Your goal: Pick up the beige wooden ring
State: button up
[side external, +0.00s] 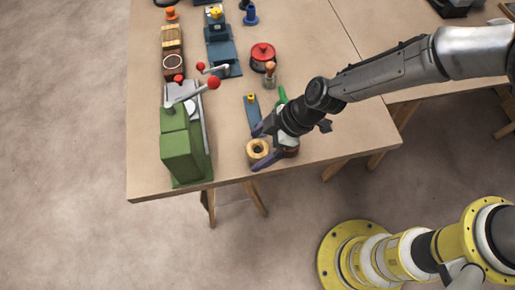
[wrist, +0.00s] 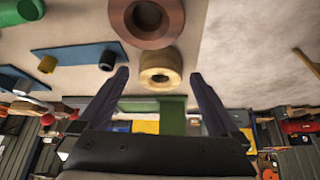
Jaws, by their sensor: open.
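The beige wooden ring (side external: 258,148) lies near the front edge of the table in the side view. It also shows in the wrist view (wrist: 161,79), with its hole visible. My gripper (side external: 256,150) is open, one finger on each side of the ring in the side view. In the wrist view the ring appears between and slightly beyond the fingertips (wrist: 160,75), with gaps on both sides. I cannot tell whether either finger touches it.
A darker brown ring (wrist: 122,22) lies close by the beige one. A green machine (side external: 182,150) with red-knobbed levers stands to the left. A blue plate (side external: 252,108) and a green piece (side external: 282,95) lie behind my gripper. The table's front edge is near.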

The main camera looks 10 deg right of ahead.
jog(key=shift+w+a+f, duration=0.1)
jog(key=shift+a+f, duration=0.15)
jog(key=shift+f, duration=0.2)
jog(key=c, duration=1.5)
jog(key=shift+o, duration=0.2)
jog(key=shift+r, duration=0.15)
